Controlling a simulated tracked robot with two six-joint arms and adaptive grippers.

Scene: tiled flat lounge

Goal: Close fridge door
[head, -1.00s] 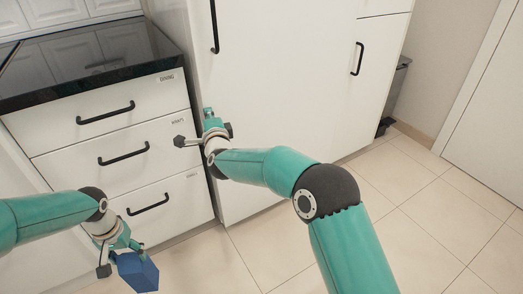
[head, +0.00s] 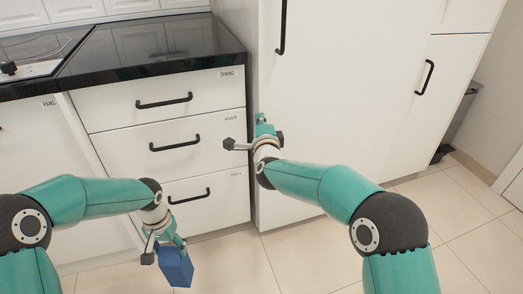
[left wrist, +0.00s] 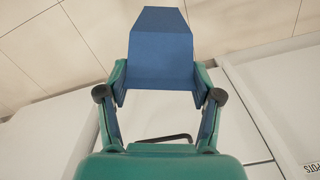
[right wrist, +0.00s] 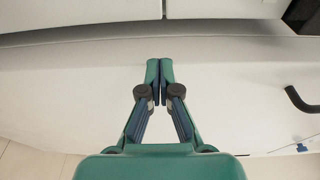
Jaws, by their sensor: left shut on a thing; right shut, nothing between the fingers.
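The tall white fridge door (head: 345,95) fills the centre right of the head view, with a long black vertical handle (head: 282,25). It looks shut or nearly so; I cannot tell whether it is fully flush. My right gripper (head: 262,120) is shut and empty, at the door's left edge beside the drawers. In the right wrist view its closed fingertips (right wrist: 160,62) point at a white panel; contact is unclear. My left gripper (head: 170,240) is shut on a blue block (head: 176,268), low before the drawers. The block also shows in the left wrist view (left wrist: 160,50).
White drawers (head: 170,145) with black handles stand left of the fridge under a black counter (head: 160,45). A hob (head: 40,55) is at far left. A dark bin (head: 460,115) stands right of the fridge. Tiled floor (head: 300,255) is clear in front.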

